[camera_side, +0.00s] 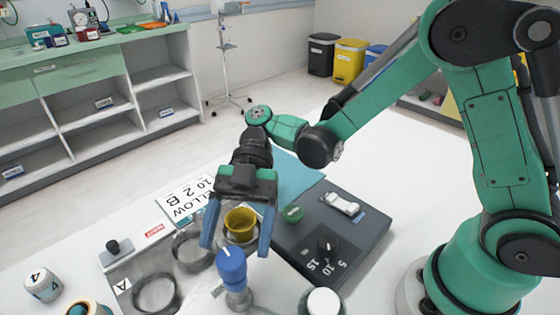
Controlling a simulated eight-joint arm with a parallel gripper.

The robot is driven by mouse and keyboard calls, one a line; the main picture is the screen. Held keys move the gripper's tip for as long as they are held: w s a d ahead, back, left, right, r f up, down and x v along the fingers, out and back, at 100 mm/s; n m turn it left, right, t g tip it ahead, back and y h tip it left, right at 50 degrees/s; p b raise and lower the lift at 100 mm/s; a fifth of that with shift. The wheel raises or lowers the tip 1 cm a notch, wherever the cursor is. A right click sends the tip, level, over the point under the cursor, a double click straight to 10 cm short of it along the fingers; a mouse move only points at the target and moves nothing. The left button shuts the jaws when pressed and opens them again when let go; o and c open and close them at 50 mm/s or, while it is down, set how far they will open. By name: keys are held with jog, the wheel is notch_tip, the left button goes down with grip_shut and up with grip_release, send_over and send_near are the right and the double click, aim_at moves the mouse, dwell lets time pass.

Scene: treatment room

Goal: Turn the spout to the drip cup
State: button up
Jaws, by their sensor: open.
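My gripper (236,247) points down with its two blue fingers spread apart. A yellow cup (240,218) shows between the fingers, and I cannot tell whether they touch it. I cannot tell whether this blue piece is the spout. Empty grey rings (156,294) sit on the panel to the left, one near a label "A". No drip cup is clearly identifiable.
A card (187,199) reads "YELLOW 10 2 B". A jar marked 4 (43,284) and white-capped bottle (323,302) stand nearby.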

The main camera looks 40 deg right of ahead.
notch_tip(320, 180, up, 7)
dwell(0.3)
jog(key=shift+s+a+f, duration=0.1)
